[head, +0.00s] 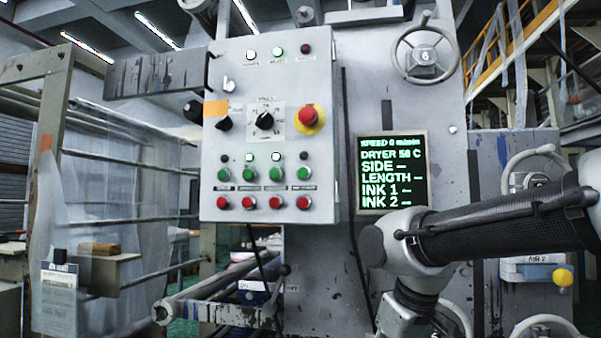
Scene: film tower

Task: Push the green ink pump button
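A grey control box (268,90) faces me left of centre. It has a row of green buttons: far left (222,174), second (249,174), third (275,174) and far right (303,174). Their labels are too small to read, so I cannot tell which is the ink pump. Small lamps sit above them; the second (250,157) and third (276,157) look lit white, while the outer two look dark. My arm comes in from the right and bends down below the display. My gripper's fingers are not visible; nothing of mine touches the buttons.
Red buttons (249,203) sit directly below the green ones. A red emergency knob (307,116) and black dials (265,120) are above. The display (391,172) reads INK 1 and INK 2 with dashes. Rollers (215,300) jut out below the box. Space before the box looks clear.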

